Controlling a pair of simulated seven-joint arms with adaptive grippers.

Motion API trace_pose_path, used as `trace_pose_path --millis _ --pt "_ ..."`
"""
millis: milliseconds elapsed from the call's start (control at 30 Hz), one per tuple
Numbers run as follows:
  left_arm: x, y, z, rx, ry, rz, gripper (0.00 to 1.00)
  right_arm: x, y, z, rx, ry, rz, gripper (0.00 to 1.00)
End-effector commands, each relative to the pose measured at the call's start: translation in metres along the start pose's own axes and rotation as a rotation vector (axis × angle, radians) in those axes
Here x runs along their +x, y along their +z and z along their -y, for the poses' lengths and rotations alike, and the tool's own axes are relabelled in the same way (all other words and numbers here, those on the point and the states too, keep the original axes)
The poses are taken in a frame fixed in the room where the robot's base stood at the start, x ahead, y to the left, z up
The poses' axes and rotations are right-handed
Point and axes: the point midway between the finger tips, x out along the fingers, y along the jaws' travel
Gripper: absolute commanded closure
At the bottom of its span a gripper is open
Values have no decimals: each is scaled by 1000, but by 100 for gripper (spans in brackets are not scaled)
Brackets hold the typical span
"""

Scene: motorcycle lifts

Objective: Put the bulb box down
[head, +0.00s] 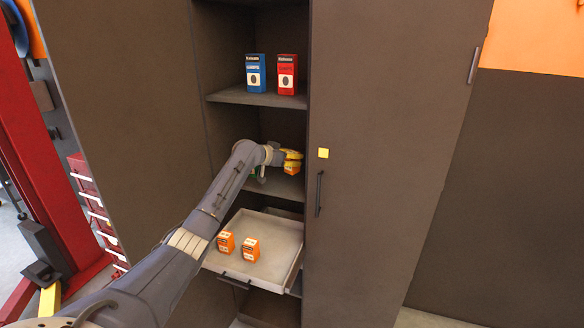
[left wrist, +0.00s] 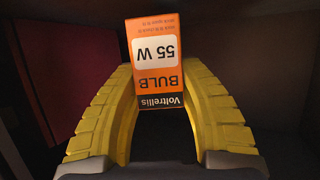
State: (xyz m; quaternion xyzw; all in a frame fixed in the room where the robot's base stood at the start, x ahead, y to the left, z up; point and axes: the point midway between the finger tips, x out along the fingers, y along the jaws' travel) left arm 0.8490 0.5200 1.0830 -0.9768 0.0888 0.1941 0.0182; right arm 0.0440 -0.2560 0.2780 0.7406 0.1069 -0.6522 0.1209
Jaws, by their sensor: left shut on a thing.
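My left gripper (head: 291,156) reaches into the cabinet at the middle shelf (head: 284,186). Its yellow fingers are shut on an orange bulb box (head: 292,169). In the left wrist view the bulb box (left wrist: 158,62) sits between the two yellow fingers (left wrist: 160,115), its label "BULB 55 W" upside down in the picture. In the head view the box is largely covered by the fingers, and I cannot tell whether it touches the shelf. My right gripper is not in view.
Two orange boxes (head: 226,242) (head: 250,249) stand in the pulled-out drawer (head: 278,230) below. A blue box (head: 255,73) and a red box (head: 287,74) stand on the shelf above. The right cabinet door (head: 390,130) is just right of the gripper. Something green (head: 254,174) shows partly behind my arm.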

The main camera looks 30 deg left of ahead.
Motion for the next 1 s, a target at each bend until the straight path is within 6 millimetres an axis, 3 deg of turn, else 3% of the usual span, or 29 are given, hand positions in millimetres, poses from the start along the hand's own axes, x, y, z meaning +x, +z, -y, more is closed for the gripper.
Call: trace_pose_path --millis 400,800,833,1000 --pt "14 34 0 -3 0 0 91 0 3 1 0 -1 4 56" --pt "15 37 0 -1 0 0 91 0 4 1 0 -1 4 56" --pt "15 37 0 -1 0 0 57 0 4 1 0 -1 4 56" --pt "15 37 0 -1 0 0 41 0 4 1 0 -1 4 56"
